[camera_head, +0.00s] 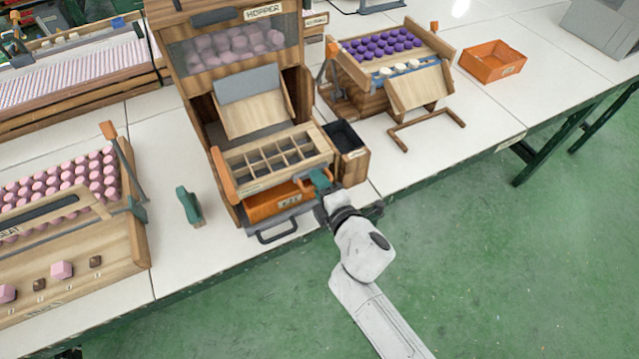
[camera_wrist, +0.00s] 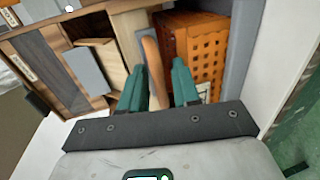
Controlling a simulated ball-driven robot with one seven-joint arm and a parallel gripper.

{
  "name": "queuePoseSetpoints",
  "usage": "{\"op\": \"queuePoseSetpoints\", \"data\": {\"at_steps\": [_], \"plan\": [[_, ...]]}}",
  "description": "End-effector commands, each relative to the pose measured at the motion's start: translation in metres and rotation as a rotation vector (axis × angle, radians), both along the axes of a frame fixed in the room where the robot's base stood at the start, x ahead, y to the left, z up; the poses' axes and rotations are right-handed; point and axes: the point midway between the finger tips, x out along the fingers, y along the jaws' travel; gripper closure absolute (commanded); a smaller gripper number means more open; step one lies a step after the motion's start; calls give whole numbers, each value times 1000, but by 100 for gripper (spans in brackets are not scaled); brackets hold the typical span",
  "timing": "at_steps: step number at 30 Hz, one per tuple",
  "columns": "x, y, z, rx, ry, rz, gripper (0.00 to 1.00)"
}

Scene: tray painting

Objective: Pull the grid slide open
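The grid slide (camera_head: 270,160) is a wooden frame of several compartments, set in front of the hopper (camera_head: 235,60) and above an orange crate (camera_head: 285,203). An orange tab (camera_head: 222,165) stands at its left end. My gripper (camera_head: 320,180) is at the right front corner of the grid slide in the head view. In the wrist view my gripper (camera_wrist: 158,88) has its two teal fingers apart, with a rounded orange piece (camera_wrist: 152,65) between them. Gaps show beside this piece, and I cannot tell if either finger touches it. The wrist hides the grid's right front corner.
A grey tray with a black handle (camera_head: 277,232) juts out under the crate at the table's front. A dark bin (camera_head: 347,137) stands close to the right. A teal block (camera_head: 189,205) stands on the white table to the left. The green floor in front is clear.

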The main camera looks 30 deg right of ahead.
Motion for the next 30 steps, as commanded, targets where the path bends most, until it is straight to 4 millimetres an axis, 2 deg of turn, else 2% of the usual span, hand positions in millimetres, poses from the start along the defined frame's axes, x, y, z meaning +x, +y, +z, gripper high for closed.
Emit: {"op": "queuePoseSetpoints", "data": {"at_steps": [2,12,30], "plan": [[0,0,0,0,0,0,69],[0,0,0,0,0,0,100],[-1,0,-1,0,2,0,100]]}}
